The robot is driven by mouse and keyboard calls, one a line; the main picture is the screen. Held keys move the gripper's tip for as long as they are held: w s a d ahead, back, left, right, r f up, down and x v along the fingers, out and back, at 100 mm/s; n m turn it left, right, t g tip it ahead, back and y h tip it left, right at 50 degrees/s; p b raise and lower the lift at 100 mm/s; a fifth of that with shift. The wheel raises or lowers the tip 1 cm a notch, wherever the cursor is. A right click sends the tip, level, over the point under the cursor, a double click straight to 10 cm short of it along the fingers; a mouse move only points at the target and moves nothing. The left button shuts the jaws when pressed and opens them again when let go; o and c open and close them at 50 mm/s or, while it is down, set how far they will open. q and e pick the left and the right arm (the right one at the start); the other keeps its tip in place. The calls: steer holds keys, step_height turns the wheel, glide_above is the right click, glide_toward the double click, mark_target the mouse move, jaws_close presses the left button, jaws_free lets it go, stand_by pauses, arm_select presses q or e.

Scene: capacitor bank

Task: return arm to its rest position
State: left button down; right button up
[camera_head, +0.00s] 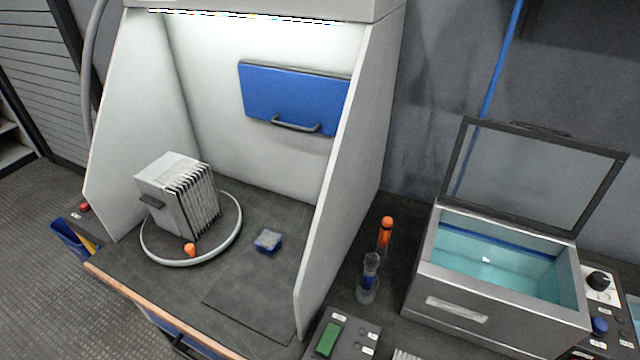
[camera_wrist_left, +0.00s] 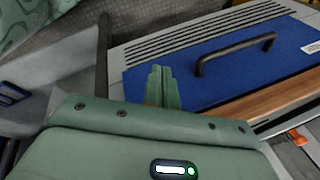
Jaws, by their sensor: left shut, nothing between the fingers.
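My left gripper (camera_wrist_left: 163,88) shows only in the left wrist view. Its green fingers are together with nothing between them. Behind the fingertips is a blue panel (camera_wrist_left: 225,75) with a dark bar handle (camera_wrist_left: 235,52); I cannot tell whether the fingers touch it. Neither gripper nor arm shows in the head view. My right gripper is out of sight.
In the head view, a finned grey block (camera_head: 178,195) stands on a round turntable (camera_head: 150,252) inside a white booth (camera_head: 345,150). A small blue box (camera_head: 268,240) lies beside it. At right are a clear tube (camera_head: 368,280) and an open-lidded tank (camera_head: 465,315).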

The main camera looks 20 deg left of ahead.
arm_select(q)
steer(key=s+f+n+g+h, duration=0.2)
steer(key=s+f+n+g, duration=0.1)
steer(key=s+f, duration=1.6)
steer(key=s, duration=0.4)
steer(key=shift+d+g, duration=0.2)
steer(key=shift+g, duration=0.1)
